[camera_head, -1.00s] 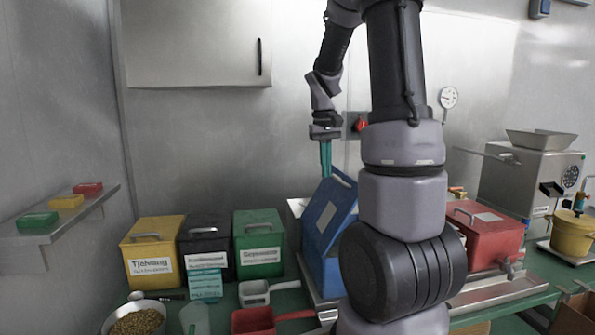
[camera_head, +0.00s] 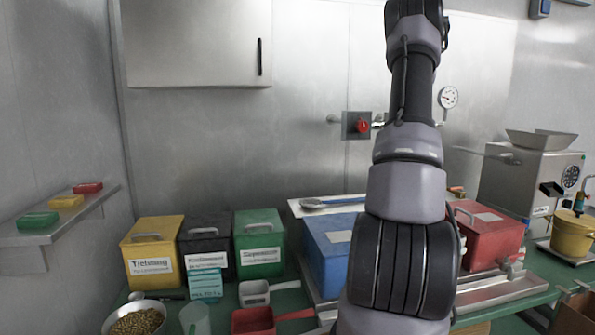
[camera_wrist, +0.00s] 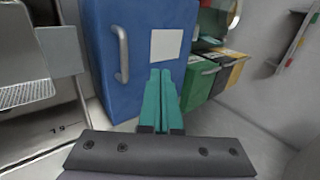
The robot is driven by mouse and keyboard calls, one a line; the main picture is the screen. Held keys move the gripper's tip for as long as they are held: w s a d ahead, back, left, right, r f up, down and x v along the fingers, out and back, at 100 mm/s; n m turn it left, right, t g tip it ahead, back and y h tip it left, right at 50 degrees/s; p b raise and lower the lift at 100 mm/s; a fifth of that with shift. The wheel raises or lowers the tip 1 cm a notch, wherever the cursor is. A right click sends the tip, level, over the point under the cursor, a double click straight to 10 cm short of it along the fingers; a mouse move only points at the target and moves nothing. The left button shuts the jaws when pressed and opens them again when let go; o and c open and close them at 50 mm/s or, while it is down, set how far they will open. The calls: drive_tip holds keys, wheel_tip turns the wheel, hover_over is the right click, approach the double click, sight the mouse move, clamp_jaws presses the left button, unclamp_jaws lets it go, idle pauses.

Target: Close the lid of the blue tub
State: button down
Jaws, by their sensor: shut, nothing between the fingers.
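The blue tub (camera_head: 325,265) stands on the bench, its right part hidden behind my arm. Its blue lid (camera_head: 322,226) lies down flat over the top, with a pale label on it; whether it sits fully flush all round is hidden. In the wrist view the lid (camera_wrist: 115,85) fills the middle left, with its metal handle and a white label. My gripper (camera_wrist: 161,75) has its teal fingers together, empty, pointing at the lid near the label. I cannot tell whether the fingertips touch it. In the head view my gripper is out of sight.
Yellow (camera_head: 153,256), black (camera_head: 207,242) and green (camera_head: 258,246) tubs stand to the left. A red tub (camera_head: 490,236) stands to the right. A bowl of beans (camera_head: 138,320) and scoops lie in front. A spoon (camera_head: 340,202) lies behind the blue tub.

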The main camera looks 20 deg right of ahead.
drive_tip(key=shift+s+d+f, duration=0.1)
drive_tip(key=shift+d+f, duration=0.25)
drive_tip(key=shift+f, duration=0.3)
drive_tip(key=shift+s+d+f, duration=0.1)
drive_tip(key=shift+d+f, duration=0.25)
drive_tip(key=shift+f, duration=0.3)
drive_tip(key=shift+w, duration=0.1)
